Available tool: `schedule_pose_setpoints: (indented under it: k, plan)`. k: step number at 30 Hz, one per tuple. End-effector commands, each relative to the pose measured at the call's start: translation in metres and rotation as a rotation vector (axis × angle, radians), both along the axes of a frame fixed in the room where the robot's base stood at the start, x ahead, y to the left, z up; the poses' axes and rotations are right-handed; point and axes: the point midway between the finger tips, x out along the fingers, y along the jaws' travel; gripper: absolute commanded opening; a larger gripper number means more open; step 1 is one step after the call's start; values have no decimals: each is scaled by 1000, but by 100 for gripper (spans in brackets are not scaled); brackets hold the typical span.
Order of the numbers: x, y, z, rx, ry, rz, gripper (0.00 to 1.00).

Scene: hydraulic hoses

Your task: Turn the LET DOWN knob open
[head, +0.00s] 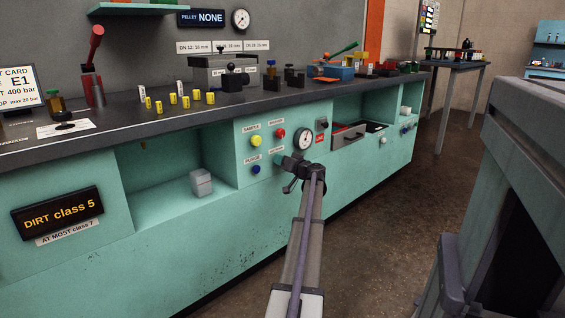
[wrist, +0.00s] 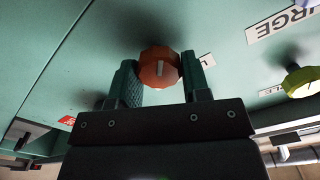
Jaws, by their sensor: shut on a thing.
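My gripper (head: 284,161) is at the teal control panel, below the red knob (head: 280,133) and left of the arm's dark wrist. In the wrist view its two teal fingers (wrist: 160,78) stand on either side of an orange-red knob (wrist: 158,66) with a pale mark on its face, and are shut on it. A label beside this knob is mostly hidden by a finger; only its first letter, seemingly L, shows. The gripped knob is hidden behind the gripper in the head view. How far it is turned I cannot tell.
A yellow knob (head: 256,141) and a blue knob (head: 256,169) sit left of my gripper. A pressure gauge (head: 303,139) is just above it. The bench top (head: 150,115) overhangs the panel. The floor (head: 400,200) to the right is clear.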

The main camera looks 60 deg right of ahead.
Motion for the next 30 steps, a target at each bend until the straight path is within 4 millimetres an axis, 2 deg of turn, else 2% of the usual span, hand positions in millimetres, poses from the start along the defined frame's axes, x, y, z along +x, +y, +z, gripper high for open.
schedule_pose_setpoints:
  k: [18, 30]
  plan:
    - [-1, -1, -2, 528, -208, 1, 20]
    - [-1, -1, -3, 749, -295, 1, 20]
